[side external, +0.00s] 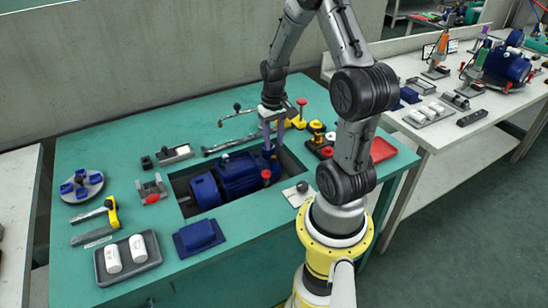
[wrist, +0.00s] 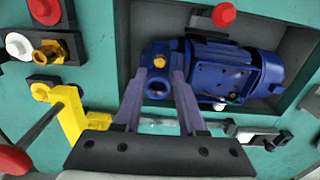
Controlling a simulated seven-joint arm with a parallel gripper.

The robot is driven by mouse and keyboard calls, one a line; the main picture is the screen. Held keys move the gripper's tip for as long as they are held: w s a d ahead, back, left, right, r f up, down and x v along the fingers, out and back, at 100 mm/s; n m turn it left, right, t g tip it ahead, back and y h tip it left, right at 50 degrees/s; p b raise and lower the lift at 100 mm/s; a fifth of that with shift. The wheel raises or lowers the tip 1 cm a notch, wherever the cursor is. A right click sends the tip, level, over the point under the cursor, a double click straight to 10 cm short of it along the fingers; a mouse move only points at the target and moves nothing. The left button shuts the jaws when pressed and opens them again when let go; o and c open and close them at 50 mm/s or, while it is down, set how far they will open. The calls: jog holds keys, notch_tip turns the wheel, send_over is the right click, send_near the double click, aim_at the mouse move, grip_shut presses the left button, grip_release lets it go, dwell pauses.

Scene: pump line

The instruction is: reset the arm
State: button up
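My gripper (side external: 268,146) hangs pointing down over the right end of the blue pump and motor unit (side external: 238,174), which lies in a recess in the green bench. In the wrist view my gripper (wrist: 159,74) has its two purple-grey fingers apart, with nothing clearly held between them. The blue unit (wrist: 222,72) shows beyond the fingertips, its round port and yellow bolt lying between them in the picture. I cannot tell whether a finger touches it.
Around the recess stand a yellow-handled tool (side external: 112,212), a grey tray (side external: 148,268) with white cylinders, a blue block (side external: 198,237), a red tray (side external: 382,149) and a round dish (side external: 82,196) with blue parts. A yellow bracket (wrist: 70,121) is close left of my fingers in the wrist view.

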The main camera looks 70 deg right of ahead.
dwell(0.4)
jog(key=shift+w+a, duration=0.15)
jog(key=w+a+r+n+t+h, duration=0.1)
jog(key=w+a+r+n+t, duration=0.2)
jog(key=a+r, duration=0.4)
jog(key=w+a+r+n+t+h, duration=0.1)
jog(key=w+a+r+n, duration=0.1)
jog(key=w+a+r, duration=0.5)
jog(key=s+a+r+n+t+y, duration=0.1)
jog(key=s+a+r+n+t, duration=0.15)
jog(key=s+a+r, duration=0.4)
jog(key=s+a+n+y, duration=0.1)
jog(key=s+a, duration=0.2)
jog(key=s, duration=0.6)
jog(key=shift+a+g, duration=0.2)
jog(key=shift+g, duration=0.25)
